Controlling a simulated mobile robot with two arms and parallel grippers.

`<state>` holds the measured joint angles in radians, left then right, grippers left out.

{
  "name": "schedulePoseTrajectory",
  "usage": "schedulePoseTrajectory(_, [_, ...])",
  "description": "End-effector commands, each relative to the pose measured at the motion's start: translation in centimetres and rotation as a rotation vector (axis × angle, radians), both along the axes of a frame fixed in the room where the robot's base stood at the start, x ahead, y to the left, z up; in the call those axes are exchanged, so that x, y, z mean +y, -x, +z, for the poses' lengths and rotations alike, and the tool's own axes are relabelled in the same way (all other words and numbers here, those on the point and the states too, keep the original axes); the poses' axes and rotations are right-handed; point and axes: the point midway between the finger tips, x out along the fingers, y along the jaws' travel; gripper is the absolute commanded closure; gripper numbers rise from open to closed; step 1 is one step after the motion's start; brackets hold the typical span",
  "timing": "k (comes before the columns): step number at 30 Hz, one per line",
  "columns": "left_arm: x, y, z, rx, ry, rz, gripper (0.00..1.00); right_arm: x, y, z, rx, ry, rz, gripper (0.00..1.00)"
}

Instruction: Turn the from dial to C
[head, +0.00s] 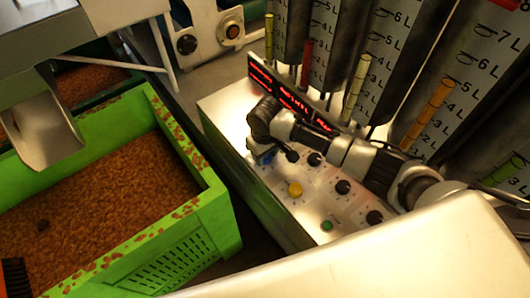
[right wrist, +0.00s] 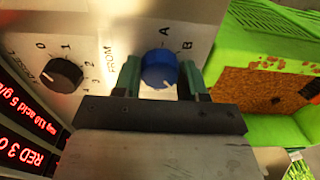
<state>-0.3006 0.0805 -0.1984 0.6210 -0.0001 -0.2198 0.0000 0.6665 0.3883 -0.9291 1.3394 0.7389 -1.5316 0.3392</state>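The from dial is a round blue knob (right wrist: 159,70) with a white mark, on a metal panel beside the printed word FROM. The letters A and B show beside it; no C is visible. The white mark is at the dial's lower edge, away from A and B. My right gripper (right wrist: 160,72) has one finger on each side of the dial, close against it. My left gripper is not in view.
A black dial (right wrist: 62,74) sits beside the blue one. The control box top (head: 255,185) also carries several black knobs, a yellow button (head: 295,189) and a green button (head: 327,225). Red displays (head: 293,98) stand behind. A green crate (head: 222,212) is left of the box.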

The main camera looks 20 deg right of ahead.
Motion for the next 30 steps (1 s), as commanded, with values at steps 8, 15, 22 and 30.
schedulePoseTrajectory(8, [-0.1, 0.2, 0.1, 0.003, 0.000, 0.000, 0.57, 0.0, 0.0, 0.1, 0.001, 0.000, 0.006, 0.82])
schedulePoseTrajectory(15, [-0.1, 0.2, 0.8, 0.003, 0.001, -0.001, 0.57, -0.1, 0.0, 0.2, 0.002, 0.001, 0.081, 0.82])
schedulePoseTrajectory(22, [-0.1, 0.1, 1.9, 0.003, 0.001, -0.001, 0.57, -0.1, 0.0, 0.3, 0.002, 0.001, 0.248, 0.82])
schedulePoseTrajectory(30, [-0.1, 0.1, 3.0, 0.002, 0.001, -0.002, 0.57, 0.0, 0.0, 0.2, 0.001, 0.001, 0.478, 0.82])
